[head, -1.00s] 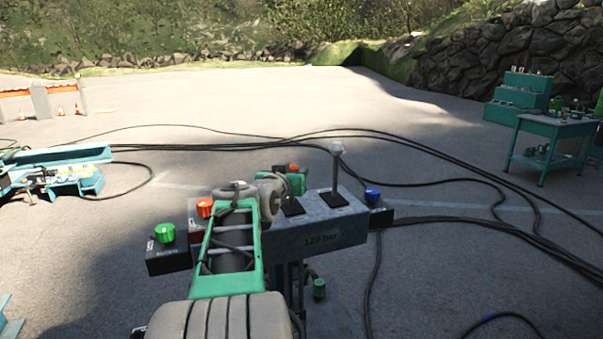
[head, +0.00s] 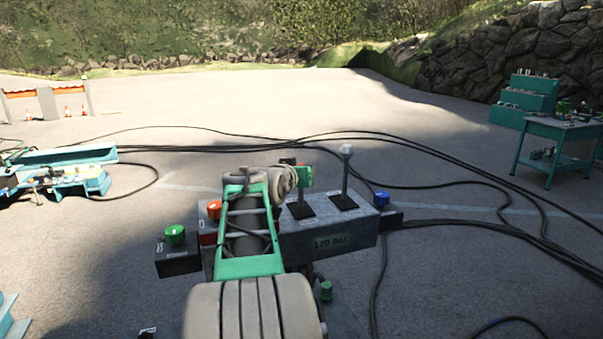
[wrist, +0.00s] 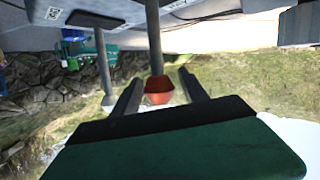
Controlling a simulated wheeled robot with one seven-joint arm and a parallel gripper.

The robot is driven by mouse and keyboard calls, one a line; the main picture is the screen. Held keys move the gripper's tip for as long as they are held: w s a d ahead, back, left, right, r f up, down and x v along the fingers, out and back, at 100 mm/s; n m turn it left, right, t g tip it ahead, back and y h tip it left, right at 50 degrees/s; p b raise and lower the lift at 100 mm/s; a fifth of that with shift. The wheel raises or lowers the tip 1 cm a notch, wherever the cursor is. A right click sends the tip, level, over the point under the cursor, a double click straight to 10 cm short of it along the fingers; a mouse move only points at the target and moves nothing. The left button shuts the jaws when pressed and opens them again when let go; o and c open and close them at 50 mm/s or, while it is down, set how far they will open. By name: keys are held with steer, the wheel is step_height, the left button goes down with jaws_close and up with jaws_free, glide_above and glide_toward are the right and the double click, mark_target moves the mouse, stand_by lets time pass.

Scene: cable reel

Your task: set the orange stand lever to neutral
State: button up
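The orange lever knob (wrist: 158,90) hangs in the middle of the upside-down wrist view, on a dark shaft (wrist: 154,40) rising from the control box. My gripper (wrist: 160,80) is open, with one finger on each side of the knob and visible gaps beside it. In the head view my gripper (head: 300,178) is over the box's left lever, whose base plate (head: 300,210) shows; the knob there is hidden behind my gripper. The grey control box (head: 335,240) is marked 120 bar.
A second lever with a pale knob (head: 346,150) stands close on the right. A blue button (head: 381,198), a red button (head: 214,210) and a green button (head: 175,234) sit around the box. Black cables (head: 470,165) cross the ground; a teal table (head: 555,130) stands at right.

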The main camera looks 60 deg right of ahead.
steer(key=shift+o, duration=0.5)
steer(key=b+v, duration=0.2)
steer(key=v, duration=0.5)
steer(key=shift+a+b, duration=0.35)
steer(key=shift+s+r, duration=0.1)
steer(key=shift+s, duration=0.05)
